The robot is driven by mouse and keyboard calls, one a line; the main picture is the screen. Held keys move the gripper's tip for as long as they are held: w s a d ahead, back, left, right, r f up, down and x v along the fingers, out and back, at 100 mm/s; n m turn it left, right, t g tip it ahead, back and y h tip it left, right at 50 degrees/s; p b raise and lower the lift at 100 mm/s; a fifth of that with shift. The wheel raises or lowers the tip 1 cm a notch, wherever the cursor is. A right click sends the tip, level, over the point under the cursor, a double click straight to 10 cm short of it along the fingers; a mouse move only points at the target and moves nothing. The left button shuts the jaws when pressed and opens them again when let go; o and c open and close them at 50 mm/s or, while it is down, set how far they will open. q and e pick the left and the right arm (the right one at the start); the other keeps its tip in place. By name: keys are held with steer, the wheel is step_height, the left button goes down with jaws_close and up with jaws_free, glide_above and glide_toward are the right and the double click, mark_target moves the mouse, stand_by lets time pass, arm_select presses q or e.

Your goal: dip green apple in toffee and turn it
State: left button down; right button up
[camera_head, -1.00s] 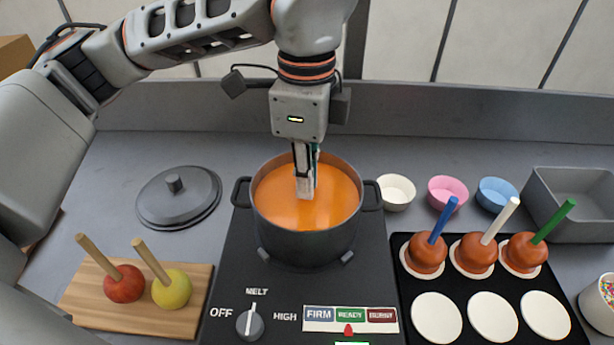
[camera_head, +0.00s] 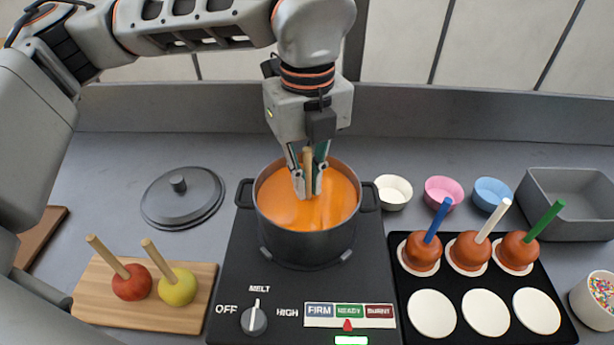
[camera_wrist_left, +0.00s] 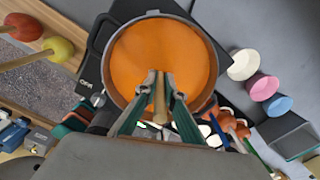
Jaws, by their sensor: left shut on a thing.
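My left gripper (camera_head: 308,188) points down into the dark pot (camera_head: 308,243), its fingertips close to the orange toffee (camera_head: 336,200). It is shut on a wooden stick (camera_head: 307,160), which also shows between the fingers in the left wrist view (camera_wrist_left: 159,95). The stick's lower end goes into the toffee. No apple shows on it; whatever is at that end is hidden under the surface. The pot stands on a black cooker (camera_head: 240,290) with its knob (camera_head: 253,321) pointing near MELT. The pointer below the coloured strip is at READY. My right gripper is not in view.
A red apple (camera_head: 131,283) and a yellow apple (camera_head: 177,288), both with sticks, lie on a board (camera_head: 95,305). A lid (camera_head: 205,205) lies left of the pot. Several small cups stand right. A black tray (camera_head: 461,326) holds coated apples and bare white discs.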

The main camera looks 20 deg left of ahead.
arm_select(q)
steer(key=m, duration=0.6)
steer(key=shift+p, duration=0.35)
steer(key=m, duration=0.4)
steer(key=shift+r+p, duration=0.1)
steer(key=shift+p, duration=0.25)
steer(key=shift+m, duration=1)
steer(key=n+b, duration=0.2)
steer(key=n, duration=0.1)
steer(key=shift+f, duration=0.35)
steer(key=shift+n, duration=0.5)
steer(key=shift+r+n+b, duration=0.2)
steer(key=shift+n+b, duration=0.15)
steer(key=shift+n, duration=0.55)
steer(key=n+b, duration=0.1)
steer(key=n, duration=0.4)
steer(key=shift+n, duration=0.3)
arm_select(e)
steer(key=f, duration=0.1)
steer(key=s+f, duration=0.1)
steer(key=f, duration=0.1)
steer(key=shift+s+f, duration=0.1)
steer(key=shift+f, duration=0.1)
arm_select(q)
steer(key=shift+r, duration=0.1)
